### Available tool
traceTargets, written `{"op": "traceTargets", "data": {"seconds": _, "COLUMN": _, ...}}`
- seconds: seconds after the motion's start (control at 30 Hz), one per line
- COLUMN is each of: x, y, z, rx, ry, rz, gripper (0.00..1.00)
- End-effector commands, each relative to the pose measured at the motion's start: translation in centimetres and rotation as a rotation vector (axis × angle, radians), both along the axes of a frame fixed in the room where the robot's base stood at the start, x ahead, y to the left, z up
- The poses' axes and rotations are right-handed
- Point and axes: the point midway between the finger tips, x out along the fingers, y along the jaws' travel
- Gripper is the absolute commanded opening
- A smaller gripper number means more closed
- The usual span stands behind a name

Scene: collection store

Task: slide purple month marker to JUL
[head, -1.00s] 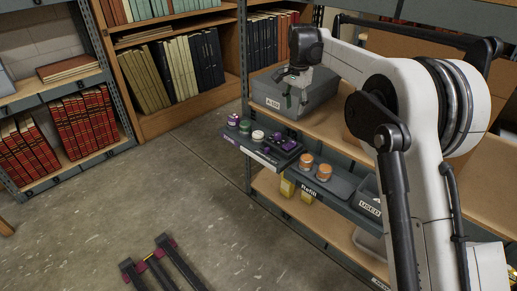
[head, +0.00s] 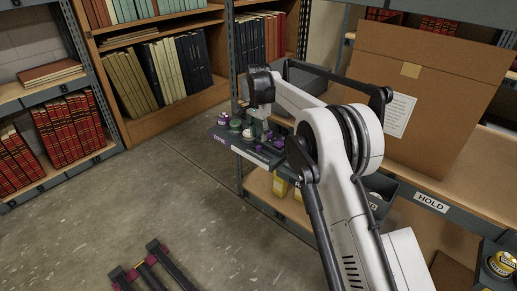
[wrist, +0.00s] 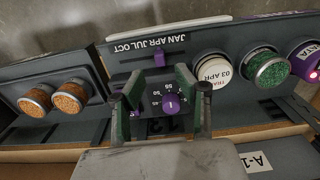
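The purple month marker (wrist: 159,60) is a small block in the slot under the upside-down JAN APR JUL OCT scale (wrist: 150,45) in the wrist view. It sits near the middle of the scale; I cannot tell exactly which month it marks. My gripper (wrist: 158,76) is open, with its green-padded fingers apart to the left and right of the marker's line. I cannot tell whether they touch the panel. A purple dial (wrist: 171,104) shows between the fingers, nearer the wrist. In the head view my gripper (head: 262,139) is over the dark control panel (head: 225,135), and the marker is hidden.
A grey bin (wrist: 280,157) is close below.

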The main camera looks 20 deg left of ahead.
Motion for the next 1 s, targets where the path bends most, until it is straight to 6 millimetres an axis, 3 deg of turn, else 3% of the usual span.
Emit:
{"op": "traceTargets", "data": {"seconds": 0.1, "x": 0.0, "y": 0.0, "z": -2.4, "rx": 0.0, "ry": 0.0, "rz": 0.0, "gripper": 0.32}}
{"op": "traceTargets", "data": {"seconds": 0.3, "x": 0.0, "y": 0.0, "z": -4.8, "rx": 0.0, "ry": 0.0, "rz": 0.0, "gripper": 0.32}}
{"op": "traceTargets", "data": {"seconds": 0.77, "x": 0.0, "y": 0.0, "z": -5.7, "rx": 0.0, "ry": 0.0, "rz": 0.0, "gripper": 0.32}}
{"op": "traceTargets", "data": {"seconds": 1.0, "x": 0.0, "y": 0.0, "z": -5.7, "rx": 0.0, "ry": 0.0, "rz": 0.0, "gripper": 0.0}}
